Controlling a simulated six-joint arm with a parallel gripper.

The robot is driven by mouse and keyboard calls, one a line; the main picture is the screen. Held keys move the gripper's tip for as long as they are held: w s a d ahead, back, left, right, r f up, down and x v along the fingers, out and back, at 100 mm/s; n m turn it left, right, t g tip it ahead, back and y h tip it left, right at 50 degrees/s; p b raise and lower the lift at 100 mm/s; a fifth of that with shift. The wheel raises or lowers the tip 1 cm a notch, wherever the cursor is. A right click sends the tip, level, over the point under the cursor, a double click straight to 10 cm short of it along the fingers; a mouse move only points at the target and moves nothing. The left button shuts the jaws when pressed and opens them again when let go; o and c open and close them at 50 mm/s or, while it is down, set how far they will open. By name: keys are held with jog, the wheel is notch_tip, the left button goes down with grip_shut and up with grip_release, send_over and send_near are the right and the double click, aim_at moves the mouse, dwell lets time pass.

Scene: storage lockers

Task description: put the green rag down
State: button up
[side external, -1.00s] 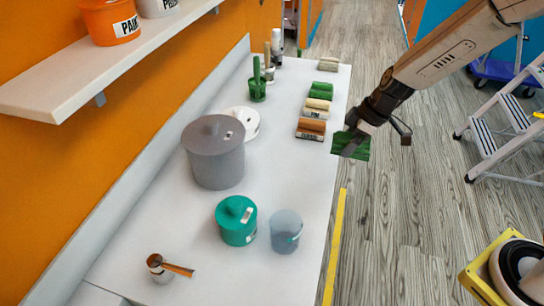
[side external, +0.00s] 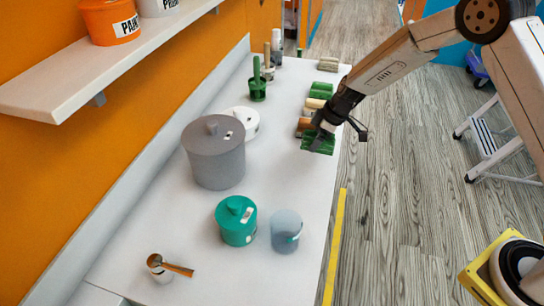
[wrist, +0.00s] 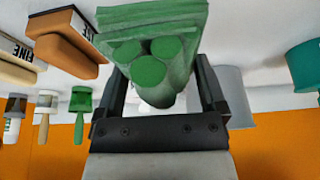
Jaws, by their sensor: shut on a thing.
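The green rag (side external: 318,145) is a folded green bundle held in my gripper (side external: 322,130). In the side external view it is over the right edge part of the white counter (side external: 290,190), in front of the sanding blocks. I cannot tell whether it touches the counter. In the wrist view the rag (wrist: 150,25) shows rolled green ends between the two dark fingers of my gripper (wrist: 160,95), which are shut on it.
An orange-brown block (side external: 303,124) and other blocks stand just behind the rag. A grey lidded pot (side external: 215,160), a teal pot (side external: 237,222) and a clear blue cup (side external: 286,232) stand nearer the camera. Counter between the grey pot and the rag is clear.

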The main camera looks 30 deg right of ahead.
aim_at(309, 156)
jog(key=shift+w+f, duration=0.8)
jog(key=shift+f, duration=0.15)
jog(key=shift+w+f, duration=0.2)
jog(key=shift+f, duration=1.65)
jog(key=shift+f, duration=0.15)
jog(key=o, duration=0.9)
jog(key=shift+v, duration=6.15)
